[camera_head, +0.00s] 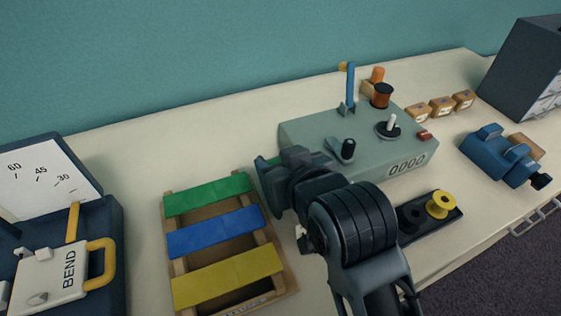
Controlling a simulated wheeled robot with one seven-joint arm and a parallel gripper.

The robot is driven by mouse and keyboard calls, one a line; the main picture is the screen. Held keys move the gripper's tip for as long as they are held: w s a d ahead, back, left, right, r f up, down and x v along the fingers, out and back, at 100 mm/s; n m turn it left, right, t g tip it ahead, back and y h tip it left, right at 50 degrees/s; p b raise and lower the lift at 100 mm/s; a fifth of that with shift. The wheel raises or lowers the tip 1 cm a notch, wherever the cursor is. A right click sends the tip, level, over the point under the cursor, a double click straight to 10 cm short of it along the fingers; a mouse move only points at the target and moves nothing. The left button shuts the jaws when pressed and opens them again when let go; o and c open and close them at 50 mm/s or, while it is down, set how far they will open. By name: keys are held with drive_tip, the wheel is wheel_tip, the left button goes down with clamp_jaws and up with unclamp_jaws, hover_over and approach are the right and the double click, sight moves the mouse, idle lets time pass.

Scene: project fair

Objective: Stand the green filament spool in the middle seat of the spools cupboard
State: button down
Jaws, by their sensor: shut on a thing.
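My gripper (270,182) shows only in part, to the left of my dark arm and in front of the grey machine. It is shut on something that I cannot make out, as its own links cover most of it. I cannot pick out the green filament spool for sure. A yellow spool (440,203) stands on a black tray (450,222) to the right of my arm. A dark round piece sits beside it, partly behind my arm. A dark grey cabinet (515,65) stands at the back right; I cannot tell whether it is the spools cupboard, and no middle seat shows.
A grey machine (310,130) with a blue post and an orange-brown spool (382,95) stands behind my gripper. A wooden frame with green, blue and yellow slats (215,232) is left. A blue clamp (497,155) and small boxes are right.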

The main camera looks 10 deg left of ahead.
drive_tip(key=shift+f, duration=0.3)
drive_tip(key=shift+c, duration=1.4)
unclamp_jaws()
drive_tip(key=shift+r, duration=0.15)
drive_tip(key=v, duration=1.2)
drive_tip(key=shift+b, duration=0.35)
